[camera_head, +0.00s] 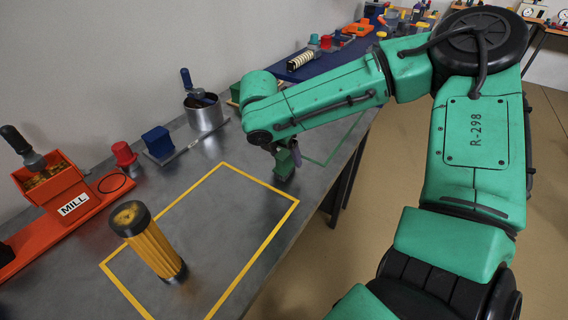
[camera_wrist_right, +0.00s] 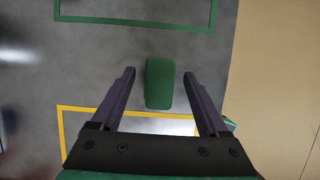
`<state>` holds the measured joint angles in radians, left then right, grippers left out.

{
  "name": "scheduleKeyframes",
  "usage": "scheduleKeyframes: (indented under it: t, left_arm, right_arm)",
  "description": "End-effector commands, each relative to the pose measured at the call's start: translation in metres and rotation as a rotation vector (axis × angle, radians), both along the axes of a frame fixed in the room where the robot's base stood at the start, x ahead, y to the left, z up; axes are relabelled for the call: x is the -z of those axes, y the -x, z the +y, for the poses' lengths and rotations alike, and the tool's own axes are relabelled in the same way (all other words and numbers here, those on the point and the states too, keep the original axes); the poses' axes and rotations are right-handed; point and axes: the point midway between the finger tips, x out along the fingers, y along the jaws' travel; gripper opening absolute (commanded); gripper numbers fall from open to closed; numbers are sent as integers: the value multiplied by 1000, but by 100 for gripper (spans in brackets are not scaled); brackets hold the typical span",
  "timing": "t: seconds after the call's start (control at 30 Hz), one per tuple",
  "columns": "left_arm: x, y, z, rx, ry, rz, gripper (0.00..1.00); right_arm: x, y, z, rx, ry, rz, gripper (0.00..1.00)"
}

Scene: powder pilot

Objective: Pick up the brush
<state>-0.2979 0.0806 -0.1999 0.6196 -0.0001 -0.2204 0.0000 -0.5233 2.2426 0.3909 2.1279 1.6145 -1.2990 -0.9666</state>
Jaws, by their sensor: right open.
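A green block, which looks like the brush (camera_head: 284,166), stands on the grey table just beyond the far right corner of the yellow outline. No bristles can be made out. In the right wrist view the brush (camera_wrist_right: 160,83) shows from above as a narrow green rounded rectangle. My right gripper (camera_head: 285,151) is over it, pointing down. In the wrist view the purple fingers of my right gripper (camera_wrist_right: 160,80) are apart, one on each side of the brush, with a gap on both sides. My left gripper is not in view.
A yellow cylinder with black ends (camera_head: 150,240) stands inside the yellow outline (camera_head: 282,222). An orange mill (camera_head: 60,190), a red cup (camera_head: 124,154), a blue block (camera_head: 158,142) and a metal pot (camera_head: 204,112) line the wall. A green outline (camera_wrist_right: 135,20) lies on the table beyond.

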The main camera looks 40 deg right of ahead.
Motion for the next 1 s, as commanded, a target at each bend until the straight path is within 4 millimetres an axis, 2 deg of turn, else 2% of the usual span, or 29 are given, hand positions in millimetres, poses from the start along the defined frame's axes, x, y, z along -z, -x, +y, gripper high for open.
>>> scheduleKeyframes:
  t: [0.03,0.1,0.33,0.37,0.4,0.53,0.57,0.83,1.0]
  left_arm:
    - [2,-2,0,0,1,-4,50]
    - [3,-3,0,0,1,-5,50]
    - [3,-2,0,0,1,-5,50]
    - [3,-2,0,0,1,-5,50]
    - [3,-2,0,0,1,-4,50]
    - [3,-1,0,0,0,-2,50]
    - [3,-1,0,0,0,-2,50]
    - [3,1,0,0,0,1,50]
    - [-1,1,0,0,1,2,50]
  right_arm:
    - [11,0,-4,2,1,4,78]
    - [20,-2,-8,1,1,2,78]
    - [22,-3,-9,1,0,-1,78]
    - [22,-3,-9,1,0,-1,70]
    - [22,-3,-9,1,0,-1,55]
    - [22,-3,-9,1,0,-1,5]
    - [22,-3,-9,1,0,-1,0]
    - [20,-3,-9,1,1,-2,0]
    - [5,-4,-9,0,0,-5,0]
